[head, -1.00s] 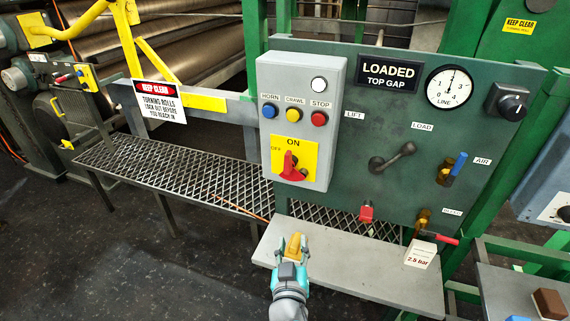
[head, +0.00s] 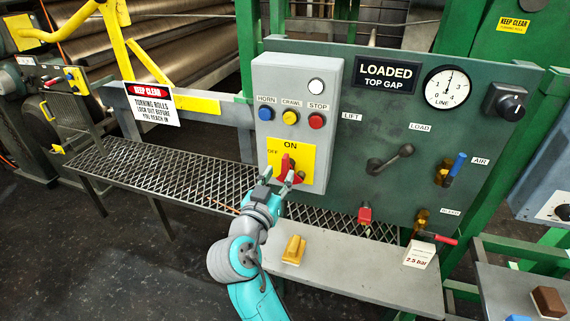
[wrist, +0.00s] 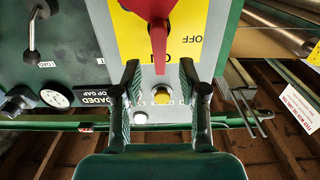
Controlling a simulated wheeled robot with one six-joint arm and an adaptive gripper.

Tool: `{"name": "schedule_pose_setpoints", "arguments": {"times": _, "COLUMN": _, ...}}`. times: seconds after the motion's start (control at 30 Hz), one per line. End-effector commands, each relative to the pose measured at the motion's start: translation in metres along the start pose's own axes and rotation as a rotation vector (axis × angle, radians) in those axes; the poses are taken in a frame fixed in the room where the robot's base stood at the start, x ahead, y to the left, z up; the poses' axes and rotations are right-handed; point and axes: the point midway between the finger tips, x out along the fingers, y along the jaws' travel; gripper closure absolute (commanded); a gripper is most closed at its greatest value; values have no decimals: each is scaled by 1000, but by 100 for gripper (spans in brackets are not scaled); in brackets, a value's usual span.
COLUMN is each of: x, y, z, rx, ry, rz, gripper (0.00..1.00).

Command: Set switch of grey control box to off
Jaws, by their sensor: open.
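The grey control box (head: 262,78) is on the green panel. Its red rotary switch (head: 288,166) sits on a yellow plate (head: 304,163) marked ON at the top and OFF at the left. The red handle points up toward ON. My gripper (head: 278,176) is open just in front of the switch and hides part of it. In the upside-down wrist view, the red handle (wrist: 158,35) hangs down toward ON, its tip appearing between my open fingertips (wrist: 165,70). I cannot tell whether they touch it.
Blue, yellow and red buttons (head: 290,117) are above the switch. A yellow block (head: 293,249) lies on the grey shelf (head: 340,272) below.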

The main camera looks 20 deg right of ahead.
Motion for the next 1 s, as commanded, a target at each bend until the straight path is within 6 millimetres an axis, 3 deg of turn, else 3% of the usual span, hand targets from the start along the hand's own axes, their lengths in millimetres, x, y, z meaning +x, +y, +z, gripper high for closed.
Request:
{"name": "schedule_pose_setpoints", "arguments": {"times": 0.1, "x": 22, "y": 1, "z": 0, "rx": -1, "ry": 0, "rz": 3, "gripper": 58}}
{"name": "schedule_pose_setpoints", "arguments": {"times": 0.3, "x": 46, "y": 0, "z": 0, "rx": -1, "ry": 0, "rz": 1, "gripper": 58}}
{"name": "schedule_pose_setpoints", "arguments": {"times": 0.73, "x": 56, "y": 0, "z": 0, "rx": -1, "ry": 0, "rz": -1, "gripper": 58}}
{"name": "schedule_pose_setpoints", "arguments": {"times": 0.77, "x": 56, "y": 0, "z": 0, "rx": -1, "ry": 0, "rz": -1, "gripper": 60}}
{"name": "schedule_pose_setpoints", "arguments": {"times": 0.9, "x": 56, "y": 0, "z": 0, "rx": -1, "ry": 0, "rz": -1, "gripper": 95}}
{"name": "schedule_pose_setpoints", "arguments": {"times": 0.93, "x": 56, "y": 0, "z": 0, "rx": -1, "ry": 0, "rz": -1, "gripper": 100}}
{"name": "schedule_pose_setpoints", "arguments": {"times": 1.0, "x": 56, "y": 0, "z": 0, "rx": -1, "ry": 0, "rz": -1, "gripper": 100}}
